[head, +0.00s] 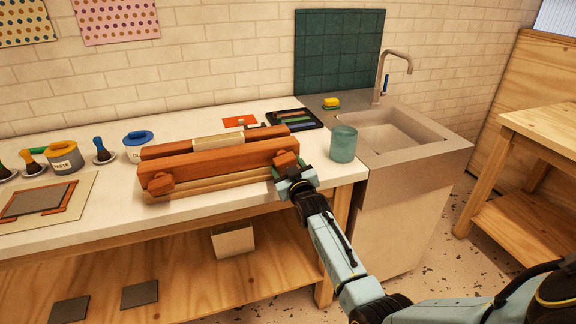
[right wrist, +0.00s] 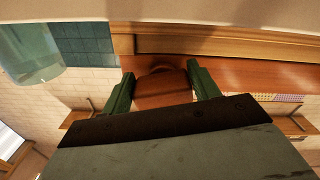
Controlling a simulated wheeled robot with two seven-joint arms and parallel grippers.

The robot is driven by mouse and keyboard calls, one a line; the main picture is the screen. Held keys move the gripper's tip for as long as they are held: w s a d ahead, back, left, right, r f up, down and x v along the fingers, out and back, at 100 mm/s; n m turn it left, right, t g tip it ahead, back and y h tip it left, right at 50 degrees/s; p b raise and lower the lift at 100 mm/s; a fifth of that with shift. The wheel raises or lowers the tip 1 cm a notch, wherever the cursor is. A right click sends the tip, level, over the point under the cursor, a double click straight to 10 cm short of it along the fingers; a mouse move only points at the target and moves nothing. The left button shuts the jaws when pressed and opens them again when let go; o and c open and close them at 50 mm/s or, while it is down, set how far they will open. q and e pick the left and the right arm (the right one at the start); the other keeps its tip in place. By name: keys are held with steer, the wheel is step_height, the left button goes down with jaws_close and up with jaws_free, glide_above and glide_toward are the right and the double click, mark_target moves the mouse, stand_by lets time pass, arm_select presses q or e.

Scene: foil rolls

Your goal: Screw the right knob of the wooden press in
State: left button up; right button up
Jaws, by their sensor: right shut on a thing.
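The wooden press (head: 215,163) lies along the front of the white worktop, with reddish-brown beams and a pale roll (head: 218,141) on top. Its left knob (head: 160,183) is free on the front face. Its right knob (head: 286,158) is at the right end of the front beam. My right gripper (head: 290,176) is at that knob. In the right wrist view, the green fingers of my right gripper (right wrist: 160,86) stand on both sides of the right knob (right wrist: 161,88) and are shut on it. My left gripper is not in view.
A teal glass (head: 343,144) stands close to the right of the press. A dark tray (head: 291,119) lies behind it, and a sink (head: 388,130) is at the right. Paint jars (head: 63,158) and a framed screen (head: 40,200) are at the left.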

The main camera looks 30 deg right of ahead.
steer(key=shift+a+f+m, duration=0.2)
steer(key=shift+f+m, duration=0.1)
steer(key=shift+f, duration=0.1)
steer(key=o, duration=1)
steer(key=shift+s+r, duration=0.15)
steer(key=shift+r, duration=0.1)
steer(key=shift+c, duration=0.2)
steer(key=shift+d, duration=0.1)
steer(key=p+v, duration=0.2)
steer(key=v, duration=1.1)
steer(key=shift+s, duration=0.1)
